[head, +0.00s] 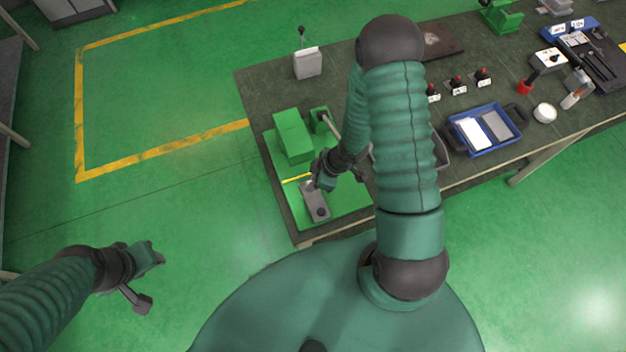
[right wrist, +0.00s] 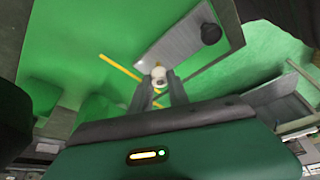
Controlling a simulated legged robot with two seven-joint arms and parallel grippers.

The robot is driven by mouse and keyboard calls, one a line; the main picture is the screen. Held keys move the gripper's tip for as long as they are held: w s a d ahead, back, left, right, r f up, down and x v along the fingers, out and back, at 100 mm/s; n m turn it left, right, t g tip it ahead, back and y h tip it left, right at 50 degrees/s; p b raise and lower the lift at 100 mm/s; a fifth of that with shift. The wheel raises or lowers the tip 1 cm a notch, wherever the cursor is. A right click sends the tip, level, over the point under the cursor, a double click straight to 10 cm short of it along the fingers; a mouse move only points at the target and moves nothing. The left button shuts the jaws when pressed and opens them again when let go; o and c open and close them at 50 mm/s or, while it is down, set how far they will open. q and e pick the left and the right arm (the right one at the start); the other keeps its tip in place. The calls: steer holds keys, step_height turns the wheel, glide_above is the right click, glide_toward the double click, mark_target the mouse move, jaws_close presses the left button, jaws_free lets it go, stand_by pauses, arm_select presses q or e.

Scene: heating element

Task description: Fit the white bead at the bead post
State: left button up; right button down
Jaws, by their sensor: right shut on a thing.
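My right gripper (head: 322,180) is over the green fixture plate (head: 347,220) at the near left of the bench. In the right wrist view, its fingers (right wrist: 160,84) are shut on the small white bead (right wrist: 158,73), which shows at the fingertips. A grey bar with a black knob (head: 320,211) lies just beyond the fingers; it also shows in the right wrist view (right wrist: 182,48). A thin yellow rod (head: 297,178) runs beside the gripper and passes behind the fingers. I cannot make out the bead post clearly. My left gripper (head: 147,279) is apart from the bench, its fingers spread and empty.
Green blocks (head: 293,136) of the fixture stand just behind the right gripper. A blue tray (head: 484,130) and labelled red-topped items (head: 457,84) are farther right. A grey box (head: 307,63) stands at the back left. The floor left of the bench is clear.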

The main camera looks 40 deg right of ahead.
steer(key=shift+f+b, duration=0.7)
steer(key=shift+f, duration=0.4)
steer(key=c, duration=1.2)
jaws_free()
steer(key=shift+r, duration=0.1)
steer(key=p+v, duration=0.7)
steer(key=v, duration=0.9)
steer(key=shift+d+r, duration=0.15)
steer(key=shift+r, duration=0.05)
